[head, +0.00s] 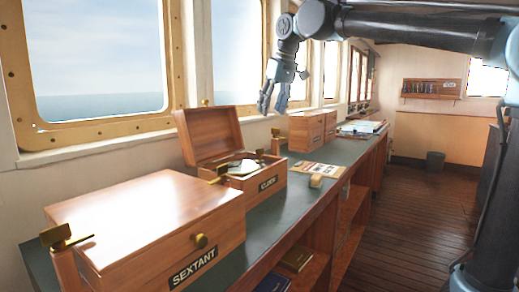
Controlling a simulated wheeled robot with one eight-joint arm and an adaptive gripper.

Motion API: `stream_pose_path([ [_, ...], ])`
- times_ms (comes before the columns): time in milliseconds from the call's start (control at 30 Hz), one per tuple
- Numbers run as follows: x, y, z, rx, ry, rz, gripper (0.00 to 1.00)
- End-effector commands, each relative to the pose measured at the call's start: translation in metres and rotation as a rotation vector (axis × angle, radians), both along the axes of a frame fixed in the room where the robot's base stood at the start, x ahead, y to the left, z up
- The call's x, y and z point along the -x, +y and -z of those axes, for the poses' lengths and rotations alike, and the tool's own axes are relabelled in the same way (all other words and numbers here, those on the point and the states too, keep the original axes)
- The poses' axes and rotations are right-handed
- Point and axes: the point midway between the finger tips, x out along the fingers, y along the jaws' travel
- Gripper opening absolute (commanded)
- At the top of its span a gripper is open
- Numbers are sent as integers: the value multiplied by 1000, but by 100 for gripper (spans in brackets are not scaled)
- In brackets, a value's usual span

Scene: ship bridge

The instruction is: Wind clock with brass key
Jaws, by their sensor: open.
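An open wooden box labelled CLOCK (268,184) stands on the green-topped counter, with its lid raised at the back left. A pale round face, probably the clock (240,167), shows partly inside; the box walls hide the rest. A brass piece (222,172) stands at the box's near left corner, and another brass-topped post (276,134) stands at its far right. I cannot tell whether either is the key. My gripper (272,108) hangs fingers down above and behind the box in the picture, open and empty, touching nothing.
A closed SEXTANT box (150,205) with a brass knob fills the near counter. A brass-topped post (65,238) stands at its left. More wooden boxes (305,130) stand beyond.

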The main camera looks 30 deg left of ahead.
Motion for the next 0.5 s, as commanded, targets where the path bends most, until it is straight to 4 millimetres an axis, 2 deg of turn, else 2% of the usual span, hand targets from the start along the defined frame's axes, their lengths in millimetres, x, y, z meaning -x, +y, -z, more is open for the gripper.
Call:
stream_pose_path([
  [500,-15,30,79,0,0,0,52],
])
